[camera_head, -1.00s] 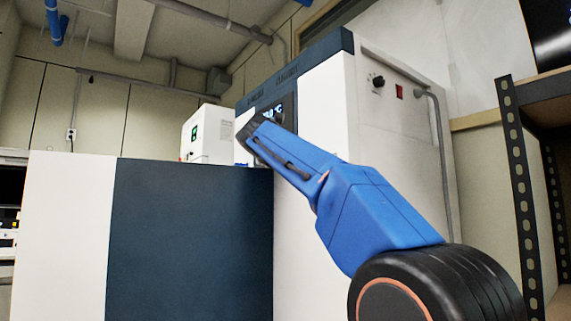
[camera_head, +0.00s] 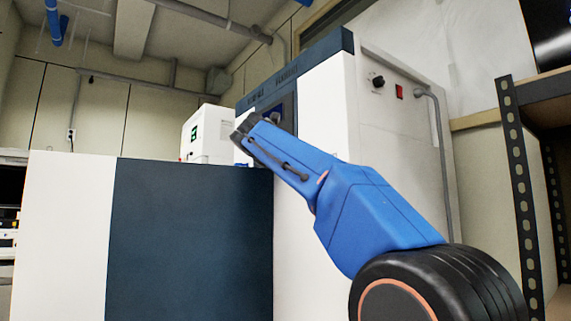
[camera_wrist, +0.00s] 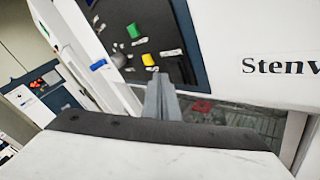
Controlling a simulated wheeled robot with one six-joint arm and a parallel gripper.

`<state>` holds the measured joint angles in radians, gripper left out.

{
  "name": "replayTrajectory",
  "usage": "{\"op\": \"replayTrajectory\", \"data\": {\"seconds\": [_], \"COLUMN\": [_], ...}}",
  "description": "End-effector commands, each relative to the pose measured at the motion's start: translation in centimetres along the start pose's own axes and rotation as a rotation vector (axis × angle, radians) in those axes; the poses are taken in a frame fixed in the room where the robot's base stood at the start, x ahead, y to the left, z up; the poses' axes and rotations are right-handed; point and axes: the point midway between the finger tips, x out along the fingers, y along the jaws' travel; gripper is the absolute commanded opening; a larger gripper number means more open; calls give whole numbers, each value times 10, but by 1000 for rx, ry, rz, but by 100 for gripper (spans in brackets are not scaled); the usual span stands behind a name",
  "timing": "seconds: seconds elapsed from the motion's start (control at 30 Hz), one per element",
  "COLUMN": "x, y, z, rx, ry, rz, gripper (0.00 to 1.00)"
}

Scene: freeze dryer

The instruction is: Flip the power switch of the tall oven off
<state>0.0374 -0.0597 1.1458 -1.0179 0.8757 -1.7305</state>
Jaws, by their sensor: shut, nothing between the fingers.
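The tall oven (camera_head: 325,110) is a white cabinet with a dark blue front, right of centre in the head view. Its small front display (camera_head: 277,112) looks dark and is partly behind my arm. My gripper (camera_head: 240,131) is shut and empty in front of the oven's front. In the wrist view, my gripper's fingertips (camera_wrist: 156,73) are close to a dark panel (camera_wrist: 178,68) with a green control (camera_wrist: 133,31) and a yellow control (camera_wrist: 147,59). I cannot tell whether the fingers touch the panel, nor which control is the power switch.
A red switch (camera_head: 399,92) and black knob (camera_head: 377,81) are on the oven's right side, beside a grey pipe (camera_head: 440,150). A lower white and dark blue cabinet (camera_head: 190,240) fills the left foreground. A metal shelf rack (camera_head: 520,180) stands at right.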

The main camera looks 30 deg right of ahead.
Motion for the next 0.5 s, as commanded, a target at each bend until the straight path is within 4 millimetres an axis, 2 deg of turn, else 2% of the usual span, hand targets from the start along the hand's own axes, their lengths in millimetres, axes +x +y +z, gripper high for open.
{"op": "replayTrajectory", "data": {"seconds": [0.23,0.5], "x": [-2,-17], "y": [1,13], "z": [-1,-12], "rx": [0,0], "ry": [1,1], "rz": [0,2], "gripper": [0,0]}}
